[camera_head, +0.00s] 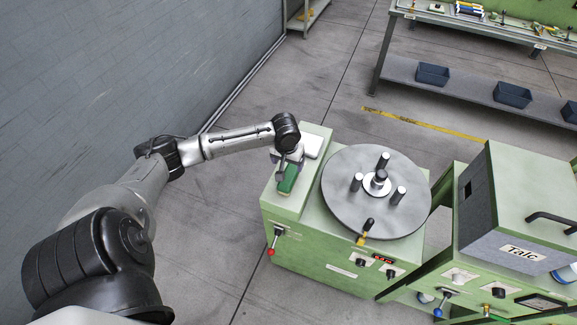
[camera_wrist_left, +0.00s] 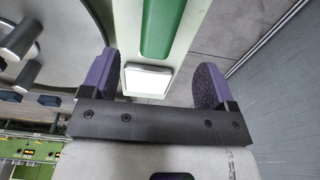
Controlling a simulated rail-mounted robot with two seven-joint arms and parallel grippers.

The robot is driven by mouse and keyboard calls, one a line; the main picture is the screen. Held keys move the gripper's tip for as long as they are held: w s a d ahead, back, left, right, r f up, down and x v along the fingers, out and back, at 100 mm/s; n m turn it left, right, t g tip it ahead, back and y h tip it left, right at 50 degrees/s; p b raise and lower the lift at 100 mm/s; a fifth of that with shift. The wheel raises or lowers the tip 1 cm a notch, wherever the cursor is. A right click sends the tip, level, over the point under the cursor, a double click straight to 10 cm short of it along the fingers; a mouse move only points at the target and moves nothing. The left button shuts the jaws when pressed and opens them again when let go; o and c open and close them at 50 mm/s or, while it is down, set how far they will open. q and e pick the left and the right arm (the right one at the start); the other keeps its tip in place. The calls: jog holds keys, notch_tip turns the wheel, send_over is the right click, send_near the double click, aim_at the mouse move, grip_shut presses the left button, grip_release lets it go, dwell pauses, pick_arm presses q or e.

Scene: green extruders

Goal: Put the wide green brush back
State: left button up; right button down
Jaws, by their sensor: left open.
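The wide green brush (camera_head: 288,180) lies on the left part of the pale green machine top, left of the round grey turntable. In the left wrist view its green body (camera_wrist_left: 161,24) runs out of the top edge of the picture. My left gripper (camera_head: 284,170) is over the machine top at the brush, partly hiding it. The wrist view shows its purple fingers (camera_wrist_left: 155,70) wide apart, with nothing clamped between them. I cannot tell the exact height of the fingers above the brush. My right gripper is in neither view.
A white square pad (camera_head: 312,146) lies on the machine behind the brush. The turntable (camera_head: 340,200) with upright black-and-silver posts stands right beside it. A grey wall (camera_head: 130,70) is at left; a workbench (camera_head: 480,35) is at the back.

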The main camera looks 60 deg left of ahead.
pick_arm(q)
jog(key=shift+s+d+r, duration=0.1)
jog(key=shift+d+r, duration=0.05)
jog(key=shift+d, duration=0.1)
jog(key=s+d+f+m+h, duration=0.1)
jog(key=s+d+f+m, duration=0.25)
jog(key=d, duration=0.45)
jog(key=s+d+f+m, duration=0.2)
jog(key=s+d+f, duration=0.3)
jog(key=d, duration=0.3)
jog(key=s+d+r+m+t, duration=0.2)
jog(key=s+d+r+m, duration=0.2)
jog(key=s+d, duration=0.8)
jog(key=shift+s+d+r+t, duration=0.2)
jog(key=shift+s+r+t, duration=0.15)
jog(key=shift+s, duration=0.15)
notch_tip(320, 180, up, 23)
jog(key=p, duration=2.2)
jog(key=shift+f+p, duration=0.15)
jog(key=shift+p, duration=0.2)
